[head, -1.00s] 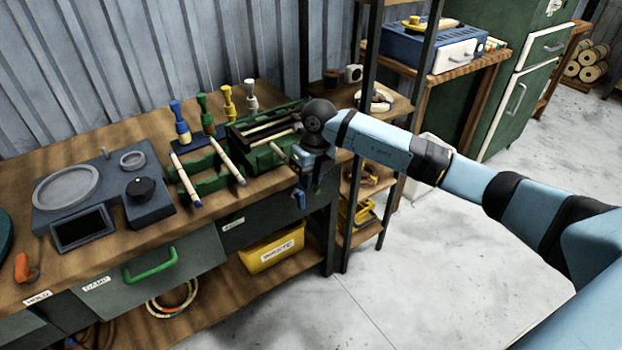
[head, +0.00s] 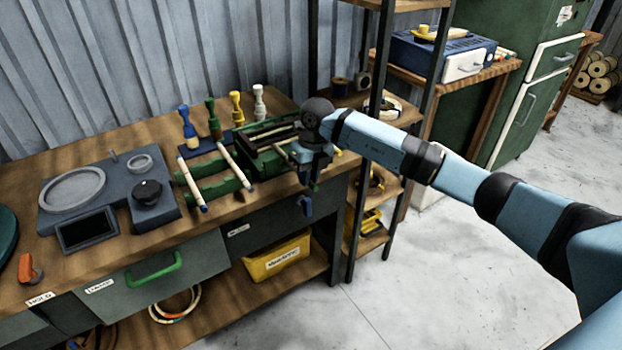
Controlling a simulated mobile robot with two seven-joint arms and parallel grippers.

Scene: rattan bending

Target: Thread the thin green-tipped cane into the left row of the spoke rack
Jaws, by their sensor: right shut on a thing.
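My right gripper (head: 311,172) points down at the right end of the workbench, beside the green tray. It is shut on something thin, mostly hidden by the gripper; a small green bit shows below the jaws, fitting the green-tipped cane. The green tray (head: 247,152) holds dark and pale rods. Left of it, a green rack (head: 222,187) carries two pale canes with blue tips, the left cane (head: 190,183) and the right cane (head: 236,166). I cannot tell which holder is the spoke rack. My left gripper is out of view.
Coloured pegs (head: 213,118) stand on a dark blue base behind the rack. A grey device (head: 110,200) with a dial and screen sits left. A shelf post (head: 382,100) rises close to my right arm. A yellow bin (head: 277,258) is below.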

